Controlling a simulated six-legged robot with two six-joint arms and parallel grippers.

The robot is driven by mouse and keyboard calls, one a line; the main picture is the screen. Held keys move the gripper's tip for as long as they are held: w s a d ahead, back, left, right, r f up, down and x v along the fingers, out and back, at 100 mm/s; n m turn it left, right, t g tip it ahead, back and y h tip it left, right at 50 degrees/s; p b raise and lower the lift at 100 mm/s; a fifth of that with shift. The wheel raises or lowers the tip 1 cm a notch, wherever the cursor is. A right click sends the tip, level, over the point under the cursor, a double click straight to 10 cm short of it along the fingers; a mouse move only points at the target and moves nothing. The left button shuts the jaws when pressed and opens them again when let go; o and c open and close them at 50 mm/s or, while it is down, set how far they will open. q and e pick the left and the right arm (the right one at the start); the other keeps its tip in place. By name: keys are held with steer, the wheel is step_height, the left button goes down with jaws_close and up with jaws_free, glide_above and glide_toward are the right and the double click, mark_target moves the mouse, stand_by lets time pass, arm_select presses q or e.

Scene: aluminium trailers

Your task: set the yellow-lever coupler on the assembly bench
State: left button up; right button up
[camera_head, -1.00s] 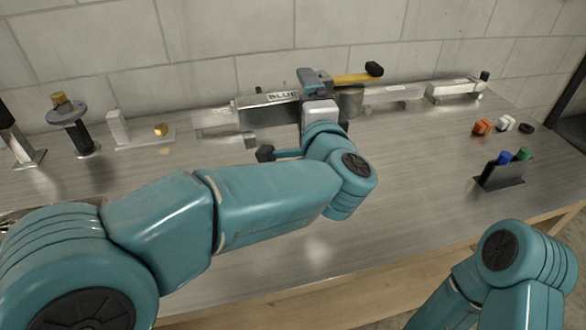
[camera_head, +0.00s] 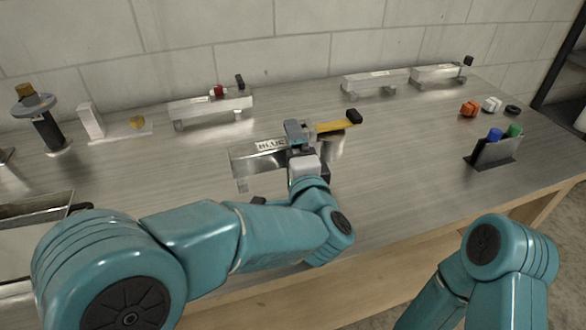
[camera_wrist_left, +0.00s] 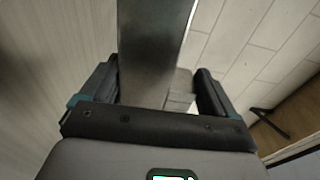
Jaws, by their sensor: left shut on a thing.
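The yellow-lever coupler (camera_head: 258,160) is a grey metal body with a label reading "BLUE", a yellow lever (camera_head: 335,126) with a black end, and a rounded metal end. My left gripper (camera_head: 298,148) is shut around its middle, over the steel-topped bench (camera_head: 400,160). I cannot tell whether the coupler clears the bench top or touches it. In the left wrist view the coupler's metal body (camera_wrist_left: 150,50) runs between the two dark fingers of my left gripper (camera_wrist_left: 158,90). Part of my right arm shows at lower right; its gripper is not in view.
Metal couplers (camera_head: 210,107) stand along the back by the wall. A black-stemmed stand (camera_head: 42,125) is at left, with a metal-rimmed tray (camera_head: 30,218) nearer. At right are a pen holder (camera_head: 495,152) and small blocks (camera_head: 469,109). Bench top right of the coupler is clear.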

arm_select(q)
step_height(320, 180, down, 4)
steer(key=shift+w+r+b, duration=0.15)
steer(key=shift+r+b, duration=0.1)
steer(key=shift+b, duration=0.1)
steer(key=shift+f, duration=0.3)
steer(key=shift+f, duration=0.2)
